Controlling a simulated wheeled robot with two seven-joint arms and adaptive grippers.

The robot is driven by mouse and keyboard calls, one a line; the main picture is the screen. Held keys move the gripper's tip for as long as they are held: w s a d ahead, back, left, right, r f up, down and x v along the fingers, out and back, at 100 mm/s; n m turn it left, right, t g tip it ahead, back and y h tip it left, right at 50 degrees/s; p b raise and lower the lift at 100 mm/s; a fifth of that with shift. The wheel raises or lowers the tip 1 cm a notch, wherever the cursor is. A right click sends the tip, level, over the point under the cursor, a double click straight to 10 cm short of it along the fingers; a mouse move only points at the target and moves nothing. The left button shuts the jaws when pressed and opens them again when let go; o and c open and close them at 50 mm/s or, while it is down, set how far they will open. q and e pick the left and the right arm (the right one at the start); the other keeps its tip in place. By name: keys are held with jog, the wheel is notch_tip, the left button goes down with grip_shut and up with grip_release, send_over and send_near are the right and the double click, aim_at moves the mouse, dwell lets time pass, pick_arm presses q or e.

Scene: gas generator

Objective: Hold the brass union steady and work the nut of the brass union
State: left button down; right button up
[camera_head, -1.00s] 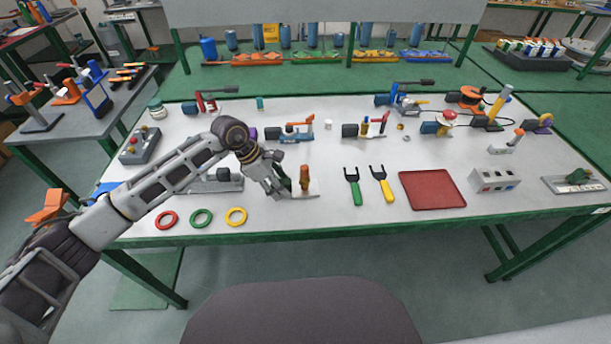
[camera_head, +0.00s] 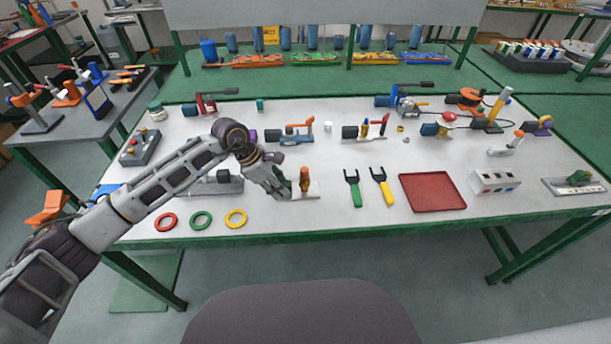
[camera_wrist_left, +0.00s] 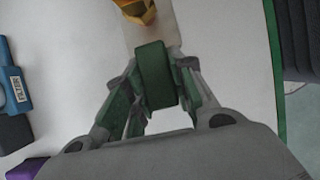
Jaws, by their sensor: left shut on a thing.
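The brass union (camera_head: 304,181) stands upright on a small pale plate (camera_head: 312,195) near the table's front edge. In the left wrist view its brass nut (camera_wrist_left: 138,10) shows at the top edge, partly cut off. My left gripper (camera_head: 287,187) is beside it on the left, low over the table. In the left wrist view its fingers (camera_wrist_left: 157,85) are shut on a green block (camera_wrist_left: 156,70) that lies just short of the brass nut. I cannot tell how the green block joins the union. My right gripper is in neither view.
Red, green and yellow rings (camera_head: 201,220) lie front left. Two forked tools (camera_head: 354,188) and a red tray (camera_head: 432,191) lie to the right. A grey fixture (camera_head: 222,183) is behind my left forearm. Several valves and fittings line the back. The table between is clear.

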pick_arm(q)
jog(key=c, duration=1.1)
grip_release()
jog(key=shift+v, duration=6)
